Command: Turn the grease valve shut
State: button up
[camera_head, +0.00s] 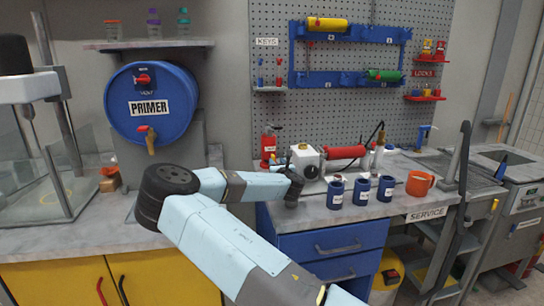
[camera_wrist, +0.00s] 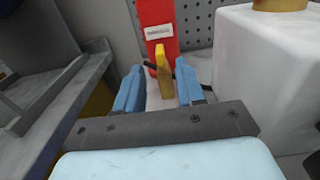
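In the wrist view, a yellow lever (camera_wrist: 161,62) stands upright between the two blue fingers of my gripper (camera_wrist: 160,72), with gaps on both sides. A dark stem shows beside it. I take this to be the grease valve's handle; its label is too small to read. Behind it is a red body (camera_wrist: 157,22) with a white label. The red body also shows in the head view (camera_head: 268,142), left of a white box. My gripper is open and empty. In the head view, my gripper (camera_head: 294,186) is low at the counter, and its fingertips are hard to make out.
The white box (camera_wrist: 262,60) stands close on the right in the wrist view. Blue cups (camera_head: 361,192) and an orange mug (camera_head: 419,183) stand right of my gripper. A blue PRIMER drum (camera_head: 175,122) is at left. A grey pegboard (camera_head: 270,30) rises behind.

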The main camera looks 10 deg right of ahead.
jog(key=w, duration=1)
grip_shut()
jog(key=shift+a, duration=0.15)
